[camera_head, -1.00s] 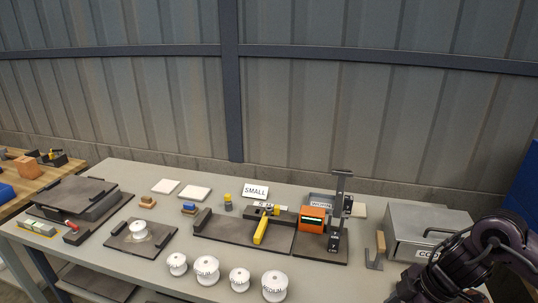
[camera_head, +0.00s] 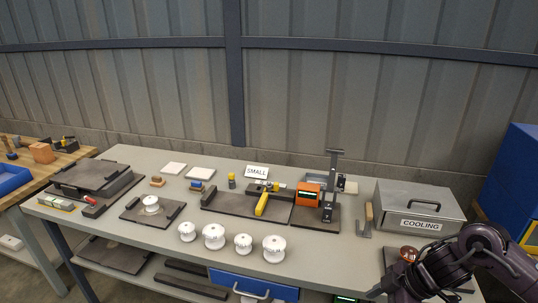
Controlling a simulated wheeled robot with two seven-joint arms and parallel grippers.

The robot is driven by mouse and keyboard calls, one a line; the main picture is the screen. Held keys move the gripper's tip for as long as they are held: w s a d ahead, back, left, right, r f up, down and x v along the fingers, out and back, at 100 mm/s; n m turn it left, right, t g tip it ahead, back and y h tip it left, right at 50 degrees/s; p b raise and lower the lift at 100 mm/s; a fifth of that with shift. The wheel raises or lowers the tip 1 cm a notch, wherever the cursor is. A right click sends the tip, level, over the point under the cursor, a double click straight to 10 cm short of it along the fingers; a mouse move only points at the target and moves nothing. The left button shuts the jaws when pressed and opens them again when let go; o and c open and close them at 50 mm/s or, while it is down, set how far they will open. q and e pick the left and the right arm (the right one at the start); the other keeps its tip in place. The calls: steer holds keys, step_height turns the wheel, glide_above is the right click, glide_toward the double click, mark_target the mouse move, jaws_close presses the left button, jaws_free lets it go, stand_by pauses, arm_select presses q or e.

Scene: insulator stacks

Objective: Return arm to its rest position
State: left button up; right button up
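My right arm shows as dark purple links at the bottom right, in front of the table's right end; the links run off the bottom edge and no fingertips can be made out. My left arm and gripper are out of view. Several white insulators stand in a row near the table's front edge, among them a wide one (camera_head: 274,249) and a smaller one (camera_head: 187,232). Another white insulator (camera_head: 151,204) stands upright on a dark plate (camera_head: 133,214) at the left. My visible links hold nothing that I can see.
A metal box labelled COOLING (camera_head: 440,199) stands at the table's right end. Left of it are an orange device (camera_head: 307,194), a dark upright stand (camera_head: 330,190), a yellow-handled tool (camera_head: 262,205) and a SMALL sign (camera_head: 257,171). A blue drawer (camera_head: 255,286) hangs below. A blue cabinet (camera_head: 512,180) stands right.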

steer(key=w+a+f+m+t+y, duration=0.1)
steer(key=w+f+m+t, duration=0.15)
steer(key=f, duration=0.65)
steer(key=w+a+f+m+t, duration=0.2)
steer(key=w+f+m, duration=0.15)
steer(key=f, duration=0.65)
steer(key=s+d+f+m+h, duration=0.15)
steer(key=s+f, duration=0.25)
steer(key=f, duration=0.7)
steer(key=s+d+f+m+g+h+b, duration=0.1)
steer(key=s+d+f+m+h, duration=0.15)
steer(key=s+f, duration=1.15)
steer(key=s+a+f+m+g+h, duration=0.1)
steer(key=s+f, duration=0.3)
steer(key=s, duration=0.8)
steer(key=s+f+m+g+h, duration=0.1)
steer(key=s+f+g, duration=0.2)
steer(key=s, duration=0.9)
steer(key=shift+s+a+f+h, duration=0.35)
steer(key=shift+f+h, duration=0.05)
steer(key=shift+f, duration=0.55)
